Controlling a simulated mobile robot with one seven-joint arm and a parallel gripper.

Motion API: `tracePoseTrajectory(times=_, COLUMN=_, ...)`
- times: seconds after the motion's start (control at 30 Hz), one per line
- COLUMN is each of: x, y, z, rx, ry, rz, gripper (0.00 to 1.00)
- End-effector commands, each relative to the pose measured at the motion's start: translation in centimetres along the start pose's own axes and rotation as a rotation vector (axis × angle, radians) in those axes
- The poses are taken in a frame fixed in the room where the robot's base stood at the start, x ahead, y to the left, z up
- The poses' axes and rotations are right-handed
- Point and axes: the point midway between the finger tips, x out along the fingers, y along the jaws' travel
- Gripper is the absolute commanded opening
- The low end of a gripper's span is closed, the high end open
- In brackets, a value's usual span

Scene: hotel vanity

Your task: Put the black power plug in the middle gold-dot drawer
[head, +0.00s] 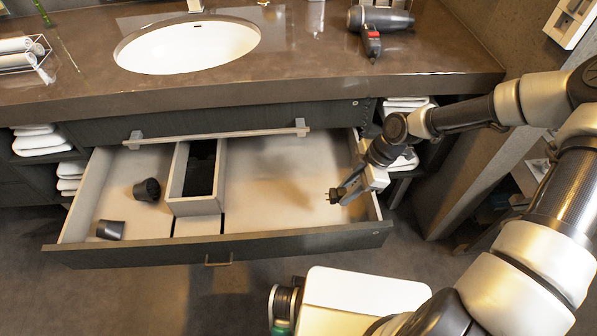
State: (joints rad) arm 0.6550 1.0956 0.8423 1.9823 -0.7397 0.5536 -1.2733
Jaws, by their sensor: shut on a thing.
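A wide drawer (300,243) stands pulled out below the counter, with a pale interior and a small handle on its dark front. I cannot make out a gold dot on it. My gripper (342,190) is over the right part of the open drawer, tilted down to the left. It is shut on a small black thing, seemingly the black power plug (333,197), with its prongs pointing left. The plug is small here, and I cannot tell whether it touches the drawer floor.
A divider box (195,208) stands inside the drawer. Two dark cups (147,190) (110,230) lie at left. A bar-handled front (218,136) is above. The sink (187,45) and a hair dryer (372,30) are on the counter. The drawer's right floor is clear.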

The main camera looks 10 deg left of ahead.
Motion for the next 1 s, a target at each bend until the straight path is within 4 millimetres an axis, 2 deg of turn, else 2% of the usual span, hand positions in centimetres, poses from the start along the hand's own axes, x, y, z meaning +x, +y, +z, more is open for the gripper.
tracePoseTrajectory(times=0.17, x=2.1, y=-0.1, z=0.8, rx=-0.005, ry=0.001, rz=-0.005, gripper=0.0)
tracePoseTrajectory(times=0.33, x=5.1, y=-0.1, z=2.0, rx=-0.002, ry=0.001, rz=-0.004, gripper=0.0)
tracePoseTrajectory(times=0.57, x=7.2, y=0.0, z=3.0, rx=-0.003, ry=0.001, rz=-0.002, gripper=0.0)
tracePoseTrajectory(times=0.7, x=9.1, y=0.0, z=3.8, rx=-0.002, ry=0.001, rz=-0.003, gripper=0.0)
tracePoseTrajectory(times=1.0, x=9.4, y=0.0, z=3.9, rx=-0.003, ry=0.0, rz=-0.002, gripper=0.0)
